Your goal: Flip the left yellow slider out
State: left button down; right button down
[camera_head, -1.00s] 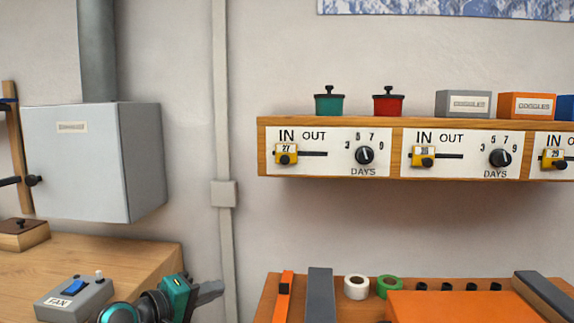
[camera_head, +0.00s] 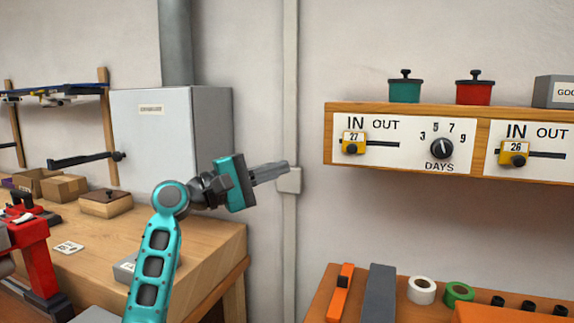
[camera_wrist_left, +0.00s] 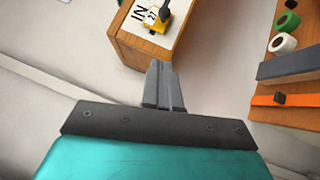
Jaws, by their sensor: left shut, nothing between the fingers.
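The left yellow slider (camera_head: 353,143), marked 27, sits at the IN end of its slot on the left white panel (camera_head: 403,160) of the wooden wall box. It also shows near the top of the left wrist view (camera_wrist_left: 157,20). My left gripper (camera_head: 286,166) is shut and empty. It is raised in front of the wall, to the left of the box and a little lower than the slider, pointing right and apart from it. A second yellow slider (camera_head: 513,153), marked 26, is at IN on the panel to the right. My right gripper is not in view.
A grey cabinet (camera_head: 205,130) hangs behind my left arm. A vertical conduit (camera_head: 291,80) runs between cabinet and wall box. Green (camera_head: 404,90) and red (camera_head: 474,91) pots stand on the box. Below is an orange-brown bench with tape rolls (camera_head: 422,290). The space before the panel is clear.

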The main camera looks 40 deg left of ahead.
pick_arm(q)
jog(key=p, duration=0.1)
send_near(353, 143)
jog(key=w+a+f, duration=0.1)
jog(key=w+a, duration=0.1)
jog(key=w, duration=0.2)
jog(key=d, duration=0.2)
jog(key=d+p, duration=0.1)
jog(key=shift+w+d+r, duration=0.3)
jog(key=shift+w+d, duration=0.05)
jog(key=shift+w, duration=0.05)
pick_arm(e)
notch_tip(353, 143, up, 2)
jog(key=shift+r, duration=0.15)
